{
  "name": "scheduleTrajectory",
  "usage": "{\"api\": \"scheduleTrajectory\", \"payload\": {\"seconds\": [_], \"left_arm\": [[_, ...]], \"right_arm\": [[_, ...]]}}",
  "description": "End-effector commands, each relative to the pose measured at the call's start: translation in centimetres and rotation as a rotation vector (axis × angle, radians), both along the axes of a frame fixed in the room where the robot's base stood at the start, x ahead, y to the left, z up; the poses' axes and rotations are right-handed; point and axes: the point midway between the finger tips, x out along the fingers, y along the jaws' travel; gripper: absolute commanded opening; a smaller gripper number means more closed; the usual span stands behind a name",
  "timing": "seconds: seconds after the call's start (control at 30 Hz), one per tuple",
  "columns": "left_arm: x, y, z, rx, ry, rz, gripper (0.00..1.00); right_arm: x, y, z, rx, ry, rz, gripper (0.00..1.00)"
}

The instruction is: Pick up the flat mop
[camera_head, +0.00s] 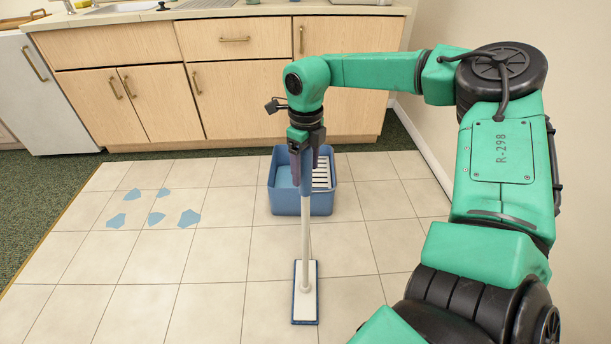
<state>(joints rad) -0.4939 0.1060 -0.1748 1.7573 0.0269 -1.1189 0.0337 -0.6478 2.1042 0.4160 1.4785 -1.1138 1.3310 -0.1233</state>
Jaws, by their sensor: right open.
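The flat mop (306,304) stands upright on the tiled floor. Its white, blue-edged head rests flat on the tiles and its pale pole rises from it. My right gripper (306,163) points down at the upper end of the pole. Its fingers are open on either side of the blue upper part of the handle. I cannot tell whether either finger touches it. The gripper hides the handle's top. My left gripper is not in view.
A blue bucket (283,201) with a white slatted insert stands just behind the mop pole. Blue puddles (189,218) lie on the tiles to the left. Wooden cabinets (160,104) line the back, and a wall is at the right. The tiles left of the mop are otherwise clear.

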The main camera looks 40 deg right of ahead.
Motion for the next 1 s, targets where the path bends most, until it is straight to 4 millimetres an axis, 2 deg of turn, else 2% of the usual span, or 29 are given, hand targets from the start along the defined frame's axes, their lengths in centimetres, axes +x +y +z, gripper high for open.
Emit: {"api": "scheduleTrajectory", "payload": {"seconds": [0.03,0.23,1.0], "left_arm": [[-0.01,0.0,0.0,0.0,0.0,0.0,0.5],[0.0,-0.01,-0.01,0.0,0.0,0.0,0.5],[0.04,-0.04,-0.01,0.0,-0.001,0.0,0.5]], "right_arm": [[0.0,0.0,0.04,0.0,0.0,0.0,0.77],[0.0,0.0,0.05,0.0,0.0,0.0,0.0],[0.0,-0.01,0.06,0.0,0.0,0.0,0.0]]}}
